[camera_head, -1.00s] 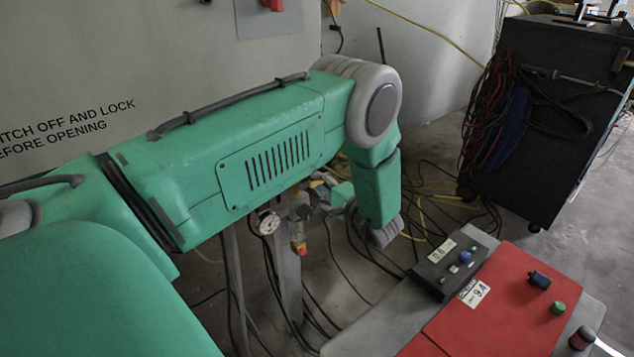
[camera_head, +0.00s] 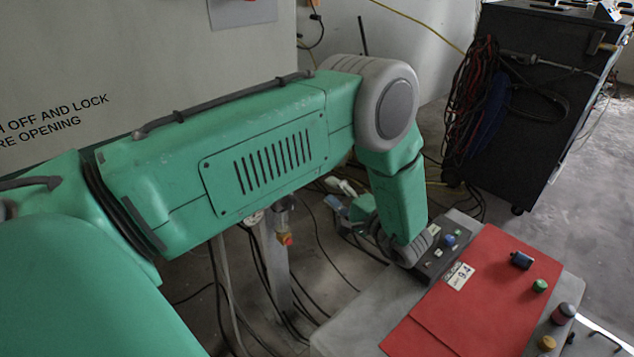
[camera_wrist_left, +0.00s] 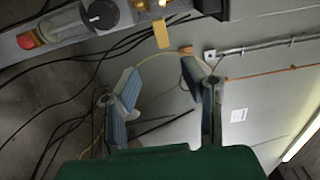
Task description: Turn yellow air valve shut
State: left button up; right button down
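A flat yellow piece (camera_wrist_left: 161,33), which looks like the air valve's handle, stands out from the grey pipework at the top of the left wrist view. In the head view the valve is hidden behind my left arm. My left gripper (camera_head: 340,190) is partly hidden by my forearm in the head view, to the right of the post. In the left wrist view its two blue-grey fingers (camera_wrist_left: 165,88) are spread wide with nothing between them. The yellow piece lies beyond the fingertips, apart from them. My right gripper is not in view.
A post (camera_head: 276,265) carries a round gauge (camera_head: 253,217) and a red-and-yellow button (camera_head: 285,239). A red control panel (camera_head: 470,290) stands at right, close to my left wrist. Loose cables cover the floor. A black cabinet (camera_head: 545,100) stands at the back right.

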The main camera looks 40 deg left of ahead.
pick_arm(q)
jog(key=shift+d+f, duration=0.1)
jog(key=shift+d, duration=0.75)
jog(key=shift+d, duration=0.2)
jog(key=s+d+f+m+t+h, duration=0.1)
jog(key=s+d+f+t+h, duration=0.2)
jog(key=f+h, duration=0.35)
jog(key=s+d+f+m+t+h, duration=0.1)
jog(key=s+f+t+h, duration=0.2)
jog(key=s+f+h, duration=0.4)
jog(key=s+d+f+n+g+h, duration=0.1)
jog(key=s+d+g+h, duration=0.1)
jog(key=s, duration=0.8)
jog(key=s+d+f+n+g+h, duration=0.1)
jog(key=s+d+g, duration=0.3)
jog(key=s, duration=0.7)
jog(key=shift+s+d+f+n+g+h, duration=0.15)
jog(key=shift+f+n+g+h, duration=0.15)
jog(key=shift+f+g+h, duration=0.35)
jog(key=shift+r, duration=0.2)
